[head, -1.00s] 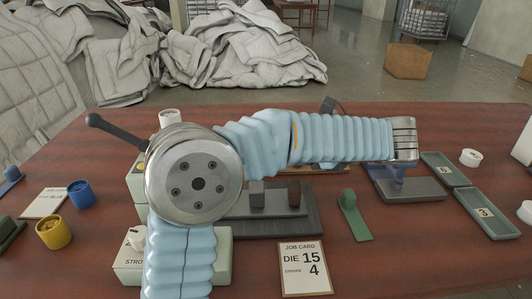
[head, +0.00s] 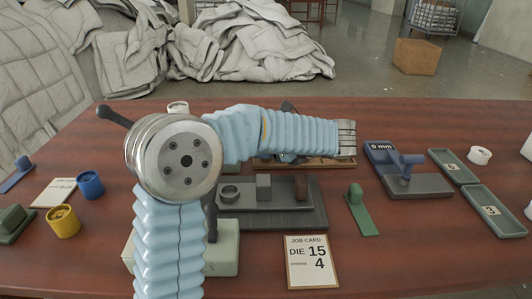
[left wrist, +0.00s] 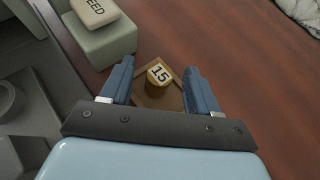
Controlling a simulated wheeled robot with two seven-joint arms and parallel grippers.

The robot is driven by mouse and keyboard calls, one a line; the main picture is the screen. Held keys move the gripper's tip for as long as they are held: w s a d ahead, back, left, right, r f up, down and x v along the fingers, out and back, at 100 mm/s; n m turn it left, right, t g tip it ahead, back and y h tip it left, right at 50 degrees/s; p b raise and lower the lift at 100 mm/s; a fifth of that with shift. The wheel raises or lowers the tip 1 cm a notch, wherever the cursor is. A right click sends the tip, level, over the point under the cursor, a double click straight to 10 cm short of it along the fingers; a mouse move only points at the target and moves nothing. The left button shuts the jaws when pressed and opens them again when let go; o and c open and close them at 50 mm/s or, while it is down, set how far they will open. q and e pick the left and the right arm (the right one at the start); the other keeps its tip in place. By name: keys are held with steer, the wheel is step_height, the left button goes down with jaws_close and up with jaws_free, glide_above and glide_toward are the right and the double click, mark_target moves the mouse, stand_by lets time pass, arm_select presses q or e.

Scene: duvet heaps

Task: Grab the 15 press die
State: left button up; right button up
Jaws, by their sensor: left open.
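The die marked 15 (left wrist: 160,74) is a small brass-coloured round piece with a pale number label. In the left wrist view it stands on a brown wooden board (left wrist: 171,101). My left gripper (left wrist: 158,67) is open, with one blue finger on each side of the die and visible space between them. Whether the fingertips are down at its height is hard to tell. In the head view my left arm crosses the table and largely hides the gripper; the wooden board (head: 335,163) shows below the arm. My right gripper is not in view.
A job card (head: 310,262) reads die 15 and 4. A grey stepped stand (head: 262,222) holds several small pieces. A gauge (head: 381,153) reading 0 mm stands to the right, near green trays (head: 490,215). A pale block marked FEED (left wrist: 110,38) stands close to the die.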

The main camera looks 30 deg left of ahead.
arm_select(q)
steer(key=shift+c, duration=0.4)
jaws_close()
steer(key=shift+r, duration=0.2)
